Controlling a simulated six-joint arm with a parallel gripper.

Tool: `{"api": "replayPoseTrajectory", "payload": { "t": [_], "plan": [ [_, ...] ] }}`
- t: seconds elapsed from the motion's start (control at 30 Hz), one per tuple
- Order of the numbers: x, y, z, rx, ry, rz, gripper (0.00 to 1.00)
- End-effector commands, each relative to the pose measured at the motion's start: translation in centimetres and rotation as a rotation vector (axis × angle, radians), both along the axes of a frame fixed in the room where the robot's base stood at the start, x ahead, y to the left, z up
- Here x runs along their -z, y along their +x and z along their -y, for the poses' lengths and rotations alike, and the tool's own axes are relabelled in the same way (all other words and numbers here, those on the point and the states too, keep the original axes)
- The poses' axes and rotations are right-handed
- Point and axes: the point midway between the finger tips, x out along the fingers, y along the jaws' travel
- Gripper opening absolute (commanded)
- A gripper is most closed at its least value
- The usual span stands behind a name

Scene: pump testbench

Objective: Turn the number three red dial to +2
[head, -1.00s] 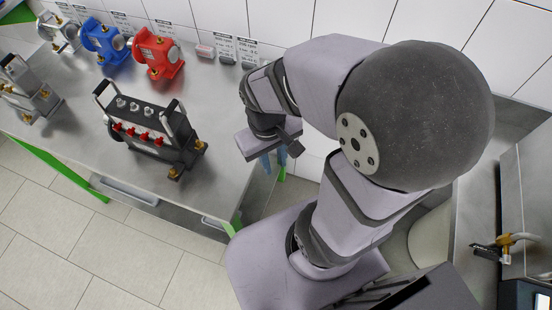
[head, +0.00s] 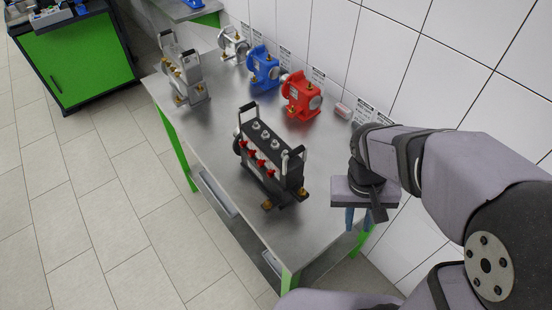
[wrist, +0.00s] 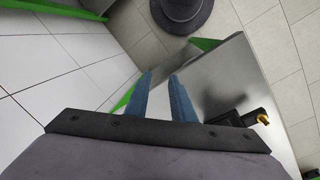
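The black pump unit (head: 284,163) with two upright handles stands on the metal bench in the head view. A row of several red dials (head: 260,163) runs along its front face. Which one is number three, and the marks they point at, are too small to read. My gripper (head: 359,220) hangs to the right of the unit, near the bench's right end, clear of the dials. In the wrist view my gripper (wrist: 160,77) shows two blue fingers apart with nothing between them. A dark corner with a brass fitting (wrist: 262,118) shows to their right.
The metal bench (head: 225,185) also holds a red pump (head: 302,97), a blue pump (head: 263,68), a silver pump (head: 232,44) and a grey unit (head: 187,78). A tiled wall (head: 395,70) rises behind. Bare bench lies around the black unit.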

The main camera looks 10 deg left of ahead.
Motion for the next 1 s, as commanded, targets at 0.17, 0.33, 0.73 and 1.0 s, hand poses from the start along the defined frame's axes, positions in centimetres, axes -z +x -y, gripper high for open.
{"api": "replayPoseTrajectory", "payload": {
  "t": [0.17, 0.33, 0.73, 1.0],
  "plan": [
    [-7.8, 4.4, -5.0, 0.147, -0.024, 0.021, 0.22],
    [-14.5, 7.2, -11.3, 0.323, -0.053, 0.046, 0.22],
    [-12.7, 11.2, -23.0, 0.741, 0.076, 0.087, 0.22],
    [-12.2, 11.9, -24.4, 0.805, 0.112, 0.086, 0.22]
  ]
}}
